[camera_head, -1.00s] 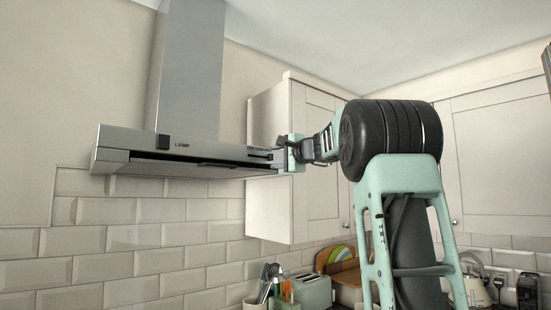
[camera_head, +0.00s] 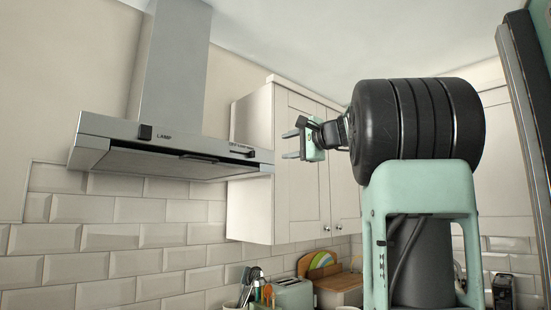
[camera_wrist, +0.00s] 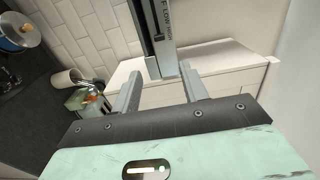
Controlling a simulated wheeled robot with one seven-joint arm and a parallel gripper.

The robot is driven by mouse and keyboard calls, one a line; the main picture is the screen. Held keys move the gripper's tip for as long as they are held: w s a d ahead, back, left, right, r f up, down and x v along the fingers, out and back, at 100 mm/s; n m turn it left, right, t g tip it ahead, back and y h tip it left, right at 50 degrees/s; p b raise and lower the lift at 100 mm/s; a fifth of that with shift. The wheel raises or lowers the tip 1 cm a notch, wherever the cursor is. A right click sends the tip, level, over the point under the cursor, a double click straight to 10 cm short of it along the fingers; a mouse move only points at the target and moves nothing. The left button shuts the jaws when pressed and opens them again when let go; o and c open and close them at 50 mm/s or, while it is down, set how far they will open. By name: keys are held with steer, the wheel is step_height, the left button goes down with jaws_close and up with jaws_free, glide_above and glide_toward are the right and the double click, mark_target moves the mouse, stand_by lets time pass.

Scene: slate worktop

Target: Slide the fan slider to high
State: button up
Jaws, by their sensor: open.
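The steel range hood (camera_head: 120,130) hangs on the tiled wall at the left in the head view. Its fan slider (camera_head: 240,152) is a small dark strip under lettering near the right end of the front edge. In the wrist view the slider's dark track (camera_wrist: 149,28) runs beside the words LOW and HIGH, with HIGH toward the hood's near end. The knob's exact position is too small to tell. My gripper (camera_head: 290,145) is open and empty, to the right of the hood's end and apart from it. In the wrist view the hood's end lies just beyond and between the fingertips (camera_wrist: 163,82).
A black lamp control (camera_head: 145,132) sits on the hood's left front. White wall cabinets (camera_head: 305,180) stand behind my gripper. Below are a toaster (camera_head: 293,294), a utensil pot and a wooden board on the counter. The air in front of the hood is clear.

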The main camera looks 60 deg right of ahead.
steer(key=shift+b+v, duration=0.3)
steer(key=shift+v, duration=1.4)
